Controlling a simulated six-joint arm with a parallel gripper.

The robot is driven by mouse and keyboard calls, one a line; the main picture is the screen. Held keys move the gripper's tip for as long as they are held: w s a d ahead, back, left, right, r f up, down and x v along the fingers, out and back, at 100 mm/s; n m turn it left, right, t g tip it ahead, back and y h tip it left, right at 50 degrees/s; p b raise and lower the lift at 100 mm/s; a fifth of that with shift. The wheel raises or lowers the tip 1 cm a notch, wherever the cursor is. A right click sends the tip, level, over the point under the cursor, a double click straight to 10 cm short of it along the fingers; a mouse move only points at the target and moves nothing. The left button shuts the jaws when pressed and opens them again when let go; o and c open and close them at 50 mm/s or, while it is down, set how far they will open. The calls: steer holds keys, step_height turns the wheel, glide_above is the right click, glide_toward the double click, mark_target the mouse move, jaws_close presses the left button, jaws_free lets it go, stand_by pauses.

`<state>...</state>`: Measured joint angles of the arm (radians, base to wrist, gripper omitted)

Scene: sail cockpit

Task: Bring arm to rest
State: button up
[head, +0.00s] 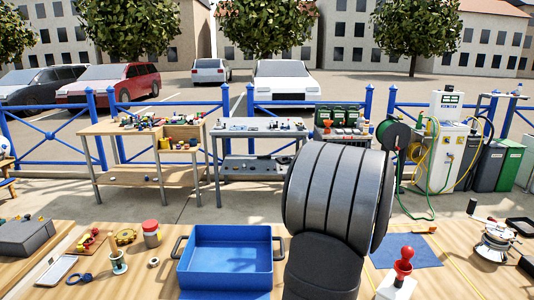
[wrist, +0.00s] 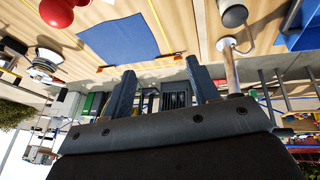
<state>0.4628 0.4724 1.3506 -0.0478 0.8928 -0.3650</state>
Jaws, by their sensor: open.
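My gripper (wrist: 162,68) is in the wrist view, its two dark fingers spread apart with nothing between them. The wrist view is upside down, with the wooden bench at the top and the yard beyond it below. The fingers point past the bench edge and touch nothing that I can see. In the head view my grey arm stands bent over the bench, right of the middle, and hides my gripper.
On the bench are a blue tray (head: 228,262), a red-knobbed lever (head: 403,268), a blue cloth (head: 408,251), a winch (head: 495,243), and a red-lidded jar (head: 151,234). A metal rod (wrist: 231,66) shows beside the right finger. Workbenches (head: 262,127) stand behind.

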steer(key=w+a+f+n+y, duration=0.1)
steer(key=w+a+f+n, duration=0.1)
steer(key=a, duration=1.1)
steer(key=w+a+f+n+y, duration=0.1)
steer(key=w+a+n, duration=0.3)
steer(key=a, duration=1)
steer(key=w+a+f+n+y, duration=0.1)
steer(key=w+a+f+n, duration=0.2)
steer(key=a, duration=1.1)
steer(key=w, duration=0.2)
steer(key=shift+w+f+t+y, duration=0.25)
steer(key=shift+w+t+y, duration=0.05)
steer(key=shift+y, duration=0.1)
steer(key=shift+o, duration=0.3)
